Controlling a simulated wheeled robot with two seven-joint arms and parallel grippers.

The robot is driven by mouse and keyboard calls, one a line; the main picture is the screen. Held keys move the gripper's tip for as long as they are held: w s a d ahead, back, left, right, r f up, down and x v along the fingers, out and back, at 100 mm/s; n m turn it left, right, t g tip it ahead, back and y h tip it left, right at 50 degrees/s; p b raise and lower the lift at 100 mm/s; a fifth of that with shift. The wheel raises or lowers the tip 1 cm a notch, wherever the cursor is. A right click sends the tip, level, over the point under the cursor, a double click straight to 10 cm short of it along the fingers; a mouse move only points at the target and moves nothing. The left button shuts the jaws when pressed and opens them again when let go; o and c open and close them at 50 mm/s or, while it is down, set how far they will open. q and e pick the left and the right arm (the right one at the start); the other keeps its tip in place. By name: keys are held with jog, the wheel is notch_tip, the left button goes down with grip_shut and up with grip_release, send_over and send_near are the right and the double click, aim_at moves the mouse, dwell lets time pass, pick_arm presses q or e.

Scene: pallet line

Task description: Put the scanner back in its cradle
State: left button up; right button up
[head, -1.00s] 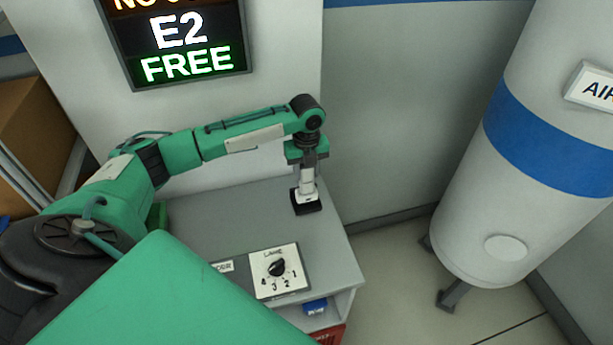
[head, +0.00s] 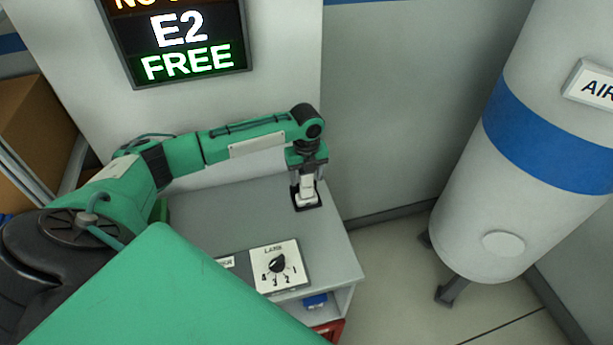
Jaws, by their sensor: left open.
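The white scanner (head: 307,187) stands upright with its lower end within the black rim of the cradle (head: 308,208) on the grey cabinet top. Whether it is fully seated is hard to tell at this size. My left gripper (head: 308,179) points straight down over the scanner. Its fingers are open, one on each side of the scanner's upper part, and they partly hide it. My right gripper is not in view.
A lane selector dial (head: 278,266) sits near the front of the cabinet top (head: 225,213). A blue item (head: 316,301) lies on the shelf below. A display panel (head: 180,42) hangs behind, and a white air tank (head: 500,200) stands right.

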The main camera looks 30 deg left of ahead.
pick_arm(q)
notch_tip(320, 180, up, 10)
jog(key=b, duration=0.4)
jog(key=shift+r, duration=0.85)
